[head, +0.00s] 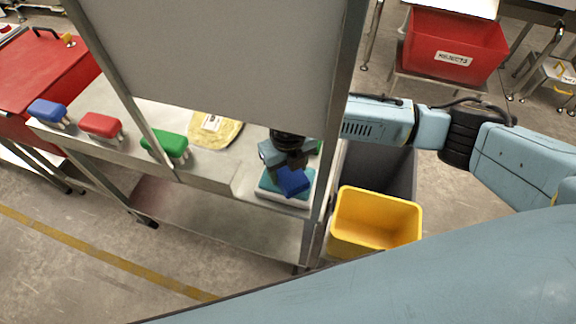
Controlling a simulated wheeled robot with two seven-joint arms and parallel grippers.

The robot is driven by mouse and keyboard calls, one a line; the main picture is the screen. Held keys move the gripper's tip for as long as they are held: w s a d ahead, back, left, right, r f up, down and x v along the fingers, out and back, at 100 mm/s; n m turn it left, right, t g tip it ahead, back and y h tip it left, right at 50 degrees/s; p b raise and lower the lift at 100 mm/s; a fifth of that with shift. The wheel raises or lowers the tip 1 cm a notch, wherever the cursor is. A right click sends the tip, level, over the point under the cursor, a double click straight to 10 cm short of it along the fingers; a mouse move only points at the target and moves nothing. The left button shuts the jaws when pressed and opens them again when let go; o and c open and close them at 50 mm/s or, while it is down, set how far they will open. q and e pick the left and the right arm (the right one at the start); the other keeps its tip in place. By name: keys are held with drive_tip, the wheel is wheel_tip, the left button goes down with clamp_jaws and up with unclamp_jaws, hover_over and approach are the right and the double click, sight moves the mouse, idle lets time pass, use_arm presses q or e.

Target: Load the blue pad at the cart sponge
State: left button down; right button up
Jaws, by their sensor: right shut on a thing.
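My right gripper (286,163) reaches in from the right, behind the upright panel's frame, and is shut on a blue pad (293,182). The pad is tilted and sits over a teal sponge (268,184) in a shallow white tray (284,200) at the right end of the cart top. I cannot tell whether the pad touches the sponge. The gripper and pad hide part of the sponge. My left gripper is not in view.
Blue (48,111), red (101,126) and green (165,146) handled blocks line the cart's near edge. A yellow round item (215,130) lies behind. A large grey panel (220,60) stands over the cart. A yellow bin (375,220) and red rejects bin (455,45) are right.

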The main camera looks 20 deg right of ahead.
sight(288, 169)
drive_tip(key=shift+f, duration=0.35)
idle(0.7)
wheel_tip(288, 169, up, 7)
drive_tip(key=p, duration=0.7)
drive_tip(key=shift+r+p, duration=0.1)
drive_tip(key=shift+p, duration=0.25)
idle(0.6)
